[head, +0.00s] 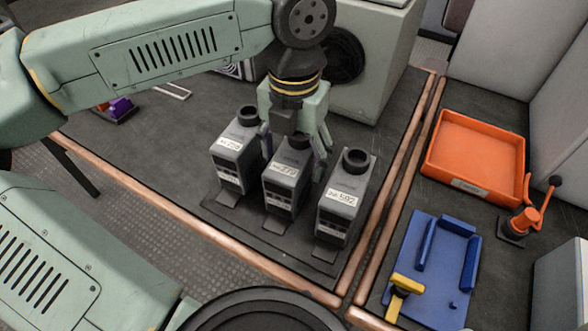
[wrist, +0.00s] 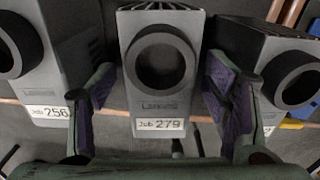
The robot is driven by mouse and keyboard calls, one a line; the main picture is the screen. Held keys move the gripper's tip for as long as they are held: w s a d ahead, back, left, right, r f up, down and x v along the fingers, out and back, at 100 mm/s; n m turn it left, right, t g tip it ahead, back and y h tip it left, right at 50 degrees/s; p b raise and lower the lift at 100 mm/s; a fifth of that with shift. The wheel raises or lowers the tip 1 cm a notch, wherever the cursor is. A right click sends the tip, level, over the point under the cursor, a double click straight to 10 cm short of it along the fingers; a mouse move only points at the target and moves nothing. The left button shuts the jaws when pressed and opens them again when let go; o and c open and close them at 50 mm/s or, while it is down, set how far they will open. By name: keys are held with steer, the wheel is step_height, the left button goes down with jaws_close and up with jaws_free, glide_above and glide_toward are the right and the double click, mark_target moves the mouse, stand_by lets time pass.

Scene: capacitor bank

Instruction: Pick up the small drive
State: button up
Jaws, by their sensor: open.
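Three small grey drives stand upright in a row on the dark bench, each with a black ring on top: a left drive (head: 233,155), a middle drive (head: 284,185) and a right drive (head: 341,208). In the wrist view the middle drive (wrist: 162,108) reads "Job 279" and the left drive (wrist: 62,68) reads 256. The right drive's label is partly hidden there. My gripper (head: 296,150) is open above the middle drive. Its purple-padded fingers are on either side of that drive in the wrist view (wrist: 163,88), with gaps visible; nothing is held.
The neighbouring drives leave narrow gaps for the fingers. A large grey-green machine (head: 372,60) stands behind. On the right are an orange tray (head: 474,190), a blue fixture (head: 432,275) and an orange lever clamp (head: 522,222). A purple item (head: 121,108) lies far left.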

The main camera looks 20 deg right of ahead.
steer(key=shift+f, duration=0.3)
steer(key=shift+c, duration=0.4)
jaws_close()
stand_by(0.4)
